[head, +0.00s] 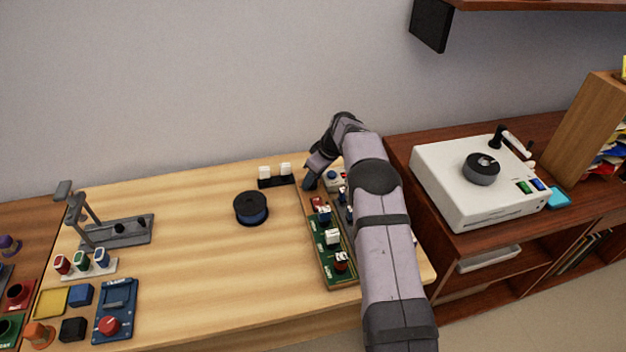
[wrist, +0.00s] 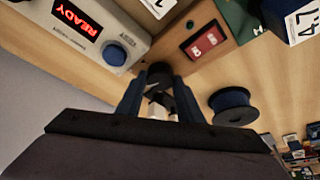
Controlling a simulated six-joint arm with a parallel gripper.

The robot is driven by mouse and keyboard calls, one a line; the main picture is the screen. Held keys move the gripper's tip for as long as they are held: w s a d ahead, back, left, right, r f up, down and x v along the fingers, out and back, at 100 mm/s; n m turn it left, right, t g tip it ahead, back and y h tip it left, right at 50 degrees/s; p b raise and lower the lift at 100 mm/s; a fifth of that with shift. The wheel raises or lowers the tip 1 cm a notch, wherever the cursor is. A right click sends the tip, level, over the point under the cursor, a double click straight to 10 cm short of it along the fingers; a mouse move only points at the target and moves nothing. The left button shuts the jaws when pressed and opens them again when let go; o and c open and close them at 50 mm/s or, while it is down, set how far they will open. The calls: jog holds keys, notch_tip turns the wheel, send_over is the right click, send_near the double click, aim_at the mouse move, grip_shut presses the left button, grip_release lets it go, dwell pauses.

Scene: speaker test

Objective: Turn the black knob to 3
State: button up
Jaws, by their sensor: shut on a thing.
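The black knob (wrist: 159,70) shows in the wrist view as a dark round piece at the wooden board's edge. My gripper (wrist: 157,84) has its two blue fingers shut on it, one at each side. The knob's pointer and scale are hidden or too small to read, so its setting cannot be told. In the head view my gripper (head: 312,182) reaches down at the far left end of the wooden board (head: 303,203). The knob is hidden behind it there.
A box with a lit READY display (wrist: 72,22) and blue button stands beside the knob. A red rocker switch (wrist: 204,41) and green modules (head: 328,262) share the board. A dark spool (head: 250,208) and white blocks on a black base (head: 276,182) are close by. Open tabletop lies left.

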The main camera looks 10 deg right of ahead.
jog(key=shift+s+a+m+t+h+b, duration=0.15)
jog(key=shift+m+h, duration=0.25)
jog(key=shift+m, duration=0.7)
jog(key=shift+w+m+t+h+b, duration=0.15)
jog(key=shift+m+h, duration=0.25)
jog(key=shift+m, duration=0.7)
jog(key=o, duration=1.1)
jog(key=shift+c, duration=0.2)
jog(key=shift+d+n+y, duration=0.2)
jog(key=shift+n+y, duration=0.2)
jog(key=shift+n, duration=0.8)
jog(key=n+p, duration=0.1)
jog(key=n, duration=0.1)
jog(key=n+g+y+p, duration=0.1)
jog(key=n, duration=0.2)
jog(key=shift+g+y, duration=0.3)
jog(key=shift+r, duration=0.1)
